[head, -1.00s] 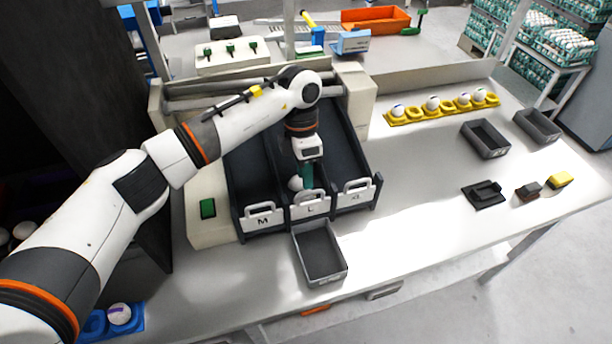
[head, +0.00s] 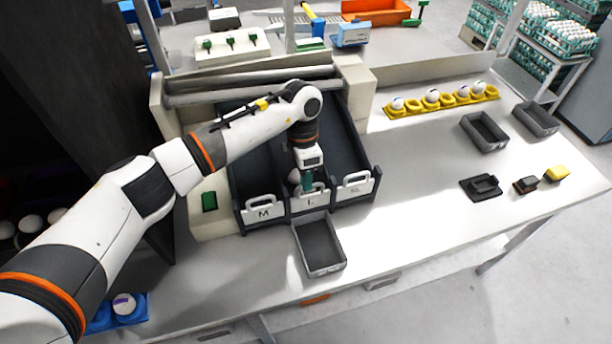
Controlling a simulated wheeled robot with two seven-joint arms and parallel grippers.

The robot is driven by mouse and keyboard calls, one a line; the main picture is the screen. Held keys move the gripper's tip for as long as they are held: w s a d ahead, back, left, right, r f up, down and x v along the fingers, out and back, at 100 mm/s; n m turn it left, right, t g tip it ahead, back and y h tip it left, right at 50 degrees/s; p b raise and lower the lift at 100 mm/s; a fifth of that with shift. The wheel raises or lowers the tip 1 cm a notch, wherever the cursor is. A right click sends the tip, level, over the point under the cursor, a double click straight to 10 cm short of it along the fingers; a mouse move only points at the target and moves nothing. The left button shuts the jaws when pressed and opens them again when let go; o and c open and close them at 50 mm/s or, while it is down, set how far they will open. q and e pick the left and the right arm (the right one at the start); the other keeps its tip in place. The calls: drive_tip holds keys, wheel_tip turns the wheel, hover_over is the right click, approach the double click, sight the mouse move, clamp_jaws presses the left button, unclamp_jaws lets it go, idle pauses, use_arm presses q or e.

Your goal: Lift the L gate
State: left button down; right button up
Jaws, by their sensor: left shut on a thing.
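The L gate (head: 311,204) is a pale plate marked L at the front of the middle lane of the dark sorting chute. It stands between the M gate (head: 263,213) and another gate (head: 355,187) on the right. My left gripper (head: 307,186) points down at the top of the L gate and is shut on it, its fingertips partly hiding the handle. The gate still sits at the lane's front. My right gripper is not in view.
An empty grey bin (head: 334,268) stands in front of the L lane. Yellow egg holders (head: 427,107) with several eggs lie at the back right. The table's front right is clear.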

use_arm(q)
wheel_tip(320, 180, up, 6)
idle(0.4)
drive_tip(key=c, duration=1.5)
unclamp_jaws()
wheel_tip(320, 180, up, 11)
drive_tip(key=b, duration=0.5)
hover_over(306, 195)
drive_tip(key=w, duration=0.2)
drive_tip(key=shift+w+a+r, duration=0.3)
drive_tip(key=shift+a+r, duration=0.1)
drive_tip(key=shift+r, duration=0.05)
